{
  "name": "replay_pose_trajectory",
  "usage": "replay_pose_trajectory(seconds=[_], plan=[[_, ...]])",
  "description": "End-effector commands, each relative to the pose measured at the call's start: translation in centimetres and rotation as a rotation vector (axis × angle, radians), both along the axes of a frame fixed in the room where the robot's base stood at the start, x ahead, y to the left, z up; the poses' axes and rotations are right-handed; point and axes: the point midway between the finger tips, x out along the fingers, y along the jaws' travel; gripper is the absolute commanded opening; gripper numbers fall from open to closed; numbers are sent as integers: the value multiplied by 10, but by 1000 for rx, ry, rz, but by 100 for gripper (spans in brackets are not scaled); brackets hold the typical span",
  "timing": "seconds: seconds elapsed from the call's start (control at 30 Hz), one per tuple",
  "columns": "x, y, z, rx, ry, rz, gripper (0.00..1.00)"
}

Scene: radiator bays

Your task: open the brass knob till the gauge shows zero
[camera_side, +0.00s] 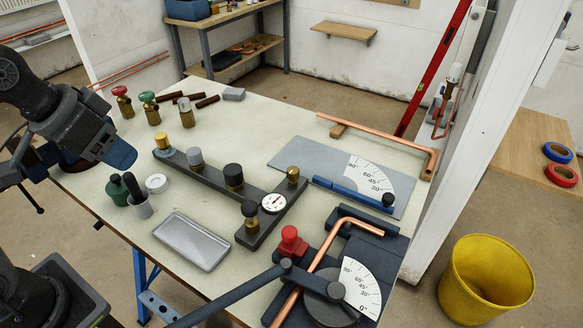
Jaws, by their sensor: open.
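A dark manifold bar (215,178) lies on the bench with a row of knobs. A brass-yellow knob (161,142) stands at its far left end. A smaller brass-coloured piece (293,174) stands at its right end. Between them are a grey knob (195,157) and a black knob (233,176); another black knob (249,209) is on the near branch. The round white gauge (273,203) sits at the junction; its needle is too small to read. My gripper (122,157) is at the left, apart from the brass-yellow knob. It is open; its fingertips are hard to make out.
Red and green-topped valves (122,101) (151,107) stand behind my gripper. A dark green bottle (118,190) and a grey cup (141,206) stand in front. A grey tray (191,241) lies near the front edge. A pipe bender (330,285) fills the near right.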

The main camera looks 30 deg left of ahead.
Motion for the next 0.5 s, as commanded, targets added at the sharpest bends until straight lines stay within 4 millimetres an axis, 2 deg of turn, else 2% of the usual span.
replay_pose_trajectory(seconds=[0.03, 0.13, 0.27, 0.5], plan=[[18, -5, 3, 3, 17, -46, 56], [55, -17, 7, 8, 36, -151, 56], [105, -34, 4, 15, 55, -286, 56], [193, -70, -29, 21, 74, -518, 56]])
